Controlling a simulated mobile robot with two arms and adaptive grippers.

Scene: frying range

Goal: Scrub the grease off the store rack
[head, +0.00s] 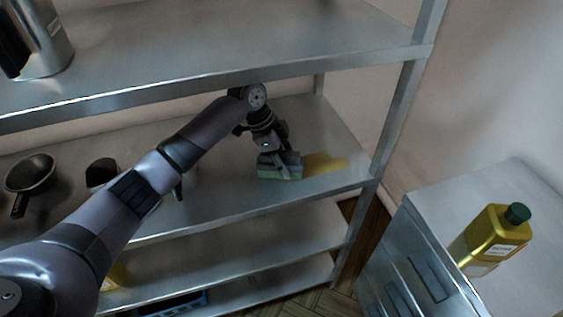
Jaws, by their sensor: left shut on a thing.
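The store rack (225,213) is a metal shelf unit with several levels. A yellow-brown grease patch (325,162) lies on its middle shelf near the right end. My left gripper (275,158) is shut on a sponge (280,174) with a greenish lower side. The sponge is at the shelf surface at the left edge of the grease; the gripper partly hides it. I cannot tell whether it presses on the shelf. My right gripper is not in view.
A dark pan (31,173) and a small black item (101,172) stand left on the same shelf. A metal jug (38,40) stands on the shelf above, which limits headroom. A yellow bottle (493,240) stands on the drawer cabinet (460,205) at right.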

